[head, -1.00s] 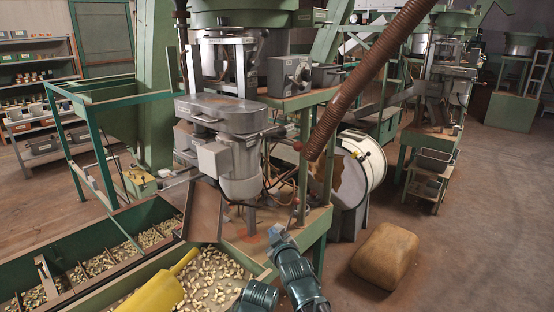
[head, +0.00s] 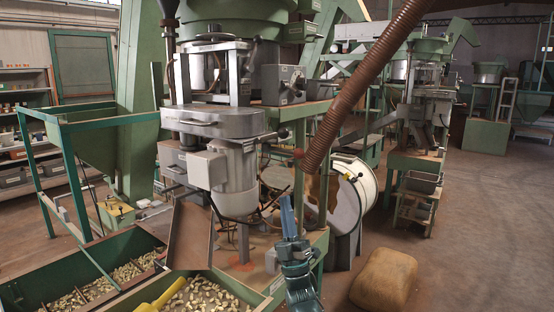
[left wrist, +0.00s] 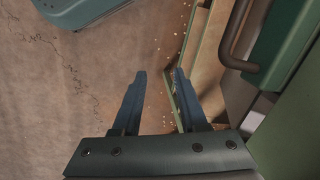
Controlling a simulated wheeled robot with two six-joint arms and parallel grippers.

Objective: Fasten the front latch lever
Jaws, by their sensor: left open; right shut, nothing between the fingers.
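The machine's grey clamp housing (head: 215,122) stands at centre in the head view. A short lever with a dark knob (head: 282,133) sticks out from its right side. I cannot tell for certain which one is the front latch lever. My right gripper (head: 287,217) is shut and empty, pointing up in front of the machine's stand, below the knobbed lever and apart from it. My left gripper (left wrist: 160,76) is open and empty in the left wrist view, above the floor. It is out of the head view.
A green bin of nuts (head: 75,285) with a yellow scoop (head: 160,295) stands at lower left. A tan sack (head: 383,280) lies on the floor at right. Open floor (head: 480,220) lies at right.

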